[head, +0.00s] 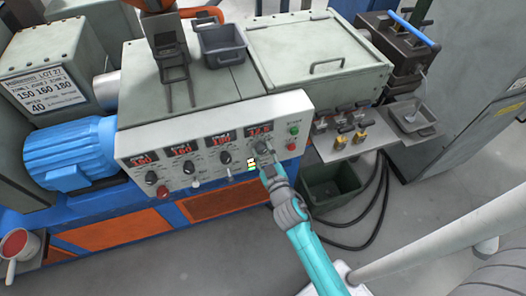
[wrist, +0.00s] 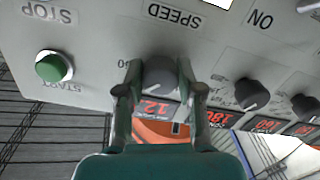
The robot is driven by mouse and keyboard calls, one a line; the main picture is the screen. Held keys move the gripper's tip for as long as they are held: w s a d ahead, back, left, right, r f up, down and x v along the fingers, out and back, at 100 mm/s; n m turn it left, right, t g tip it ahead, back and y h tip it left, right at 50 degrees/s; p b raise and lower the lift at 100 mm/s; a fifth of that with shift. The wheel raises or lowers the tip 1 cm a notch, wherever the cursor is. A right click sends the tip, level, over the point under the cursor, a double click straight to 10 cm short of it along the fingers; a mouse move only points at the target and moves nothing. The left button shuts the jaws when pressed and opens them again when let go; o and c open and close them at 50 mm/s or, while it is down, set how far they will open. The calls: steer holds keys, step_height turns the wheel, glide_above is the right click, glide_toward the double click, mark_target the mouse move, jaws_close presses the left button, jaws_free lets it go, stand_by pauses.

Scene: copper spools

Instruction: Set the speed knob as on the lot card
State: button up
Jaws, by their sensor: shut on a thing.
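In the head view my gripper (head: 266,166) reaches the panel's right part from below. The lot card (head: 46,88) at the left reads LOT 27, with 150 160 180 and a speed of 40.
Three zone knobs, one of them a dark knob (head: 225,157), sit left of the speed knob. A green button (head: 294,131) and a red button (head: 292,147) are close to its right. A dark bin (head: 333,190) stands on the floor at the right.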

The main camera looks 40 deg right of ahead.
steer(key=shift+f, duration=0.1)
steer(key=o, duration=1.1)
steer(key=shift+o, duration=0.2)
steer(key=v, duration=1.2)
steer(key=s+a+g+y, duration=0.2)
steer(key=s+a+y, duration=0.3)
steer(key=s, duration=1)
steer(key=s+a+r, duration=0.3)
steer(key=s+r, duration=0.4)
steer(key=s, duration=0.3)
steer(key=shift+s, duration=0.4)
